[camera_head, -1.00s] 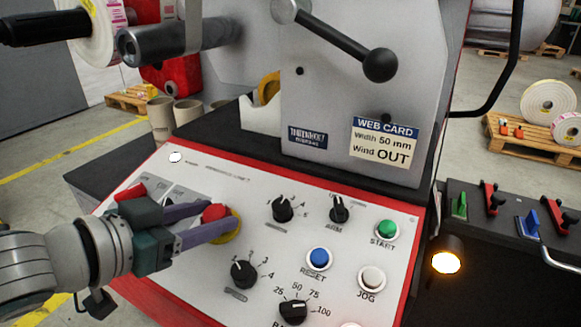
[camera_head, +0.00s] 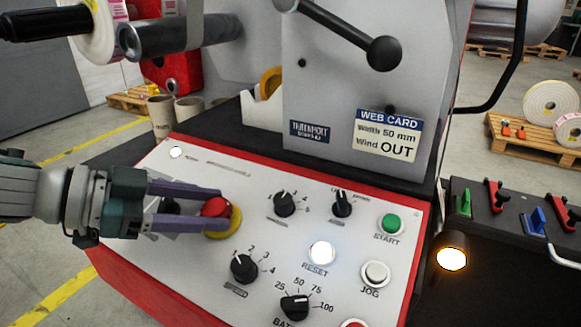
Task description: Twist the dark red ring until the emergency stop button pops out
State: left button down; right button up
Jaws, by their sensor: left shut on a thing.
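The emergency stop button (camera_head: 216,207) is a red knob at the left of the white control panel (camera_head: 170,262), above a yellow collar (camera_head: 226,228). My left gripper (camera_head: 212,207) comes in from the left, with its two purple fingers on either side of the red knob, shut on it. The fingers hide part of the knob's sides. I cannot tell a separate dark red ring from the knob at this size. My right gripper is not in view.
The panel also carries a lit RESET button (camera_head: 321,252), a green START button (camera_head: 390,223), a JOG button (camera_head: 375,273) and several black dials, such as one (camera_head: 244,268) close to the fingers. A lamp (camera_head: 452,252) glows at the right.

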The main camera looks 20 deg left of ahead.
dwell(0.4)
pick_arm(q)
jog(key=shift+c, duration=1.3)
grip_release()
jog(key=p+v, duration=0.1)
jog(key=v, duration=0.9)
jog(key=shift+p, duration=0.4)
jog(key=shift+w, duration=0.1)
